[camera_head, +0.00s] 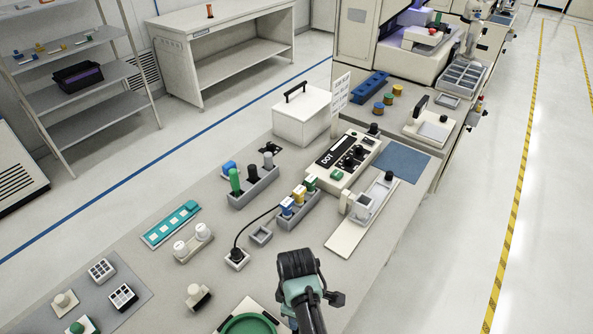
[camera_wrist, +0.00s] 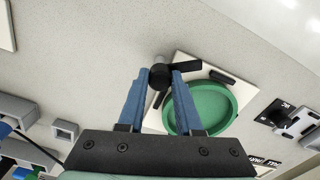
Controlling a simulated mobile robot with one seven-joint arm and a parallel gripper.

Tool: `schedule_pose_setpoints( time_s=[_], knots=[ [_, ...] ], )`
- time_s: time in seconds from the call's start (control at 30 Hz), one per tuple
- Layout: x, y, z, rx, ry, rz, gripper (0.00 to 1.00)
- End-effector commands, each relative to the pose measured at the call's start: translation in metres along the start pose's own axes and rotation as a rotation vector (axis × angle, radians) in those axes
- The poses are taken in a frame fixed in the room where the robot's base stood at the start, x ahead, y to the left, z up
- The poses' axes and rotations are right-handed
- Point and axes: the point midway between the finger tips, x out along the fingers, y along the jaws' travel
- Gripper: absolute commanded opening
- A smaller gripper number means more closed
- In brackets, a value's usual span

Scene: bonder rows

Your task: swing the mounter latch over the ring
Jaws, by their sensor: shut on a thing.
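The mounter is a pale square plate (camera_wrist: 155,120) with a round green ring (camera_wrist: 205,95) on it, right of centre in the wrist view. The green ring also shows at the bottom edge of the head view (camera_head: 248,325), partly cut off. The black latch (camera_wrist: 187,67) has a short bar pointing right along the plate's upper edge, beside the ring rather than across its middle. My gripper (camera_wrist: 160,76) has its blue fingers closed on the round black knob at the latch's left end. The fingers and palm hide part of the plate and ring. In the head view my wrist hides the fingertips.
A black fixture (camera_wrist: 278,112) sits right of the plate in the wrist view. A small grey square tray (camera_wrist: 65,129) is at left. In the head view, a white knobbed block (camera_head: 197,296) and a corded socket (camera_head: 236,259) stand nearby. Bare bench lies between.

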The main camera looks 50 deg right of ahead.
Motion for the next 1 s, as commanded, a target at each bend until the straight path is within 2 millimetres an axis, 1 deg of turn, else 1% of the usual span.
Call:
schedule_pose_setpoints(
  time_s=[0.03, 0.6, 0.8, 1.0],
  knots=[
    [-0.0027, 0.0001, -0.0005, 0.044, -0.001, 0.001, 0.00],
    [-0.0019, -0.0002, -0.0008, 0.572, 0.000, 0.001, 0.00],
    [-0.0014, -0.0001, -0.0007, 0.718, 0.000, 0.001, 0.00],
    [-0.0012, 0.0001, -0.0004, 0.817, -0.001, 0.001, 0.00]
  ],
)
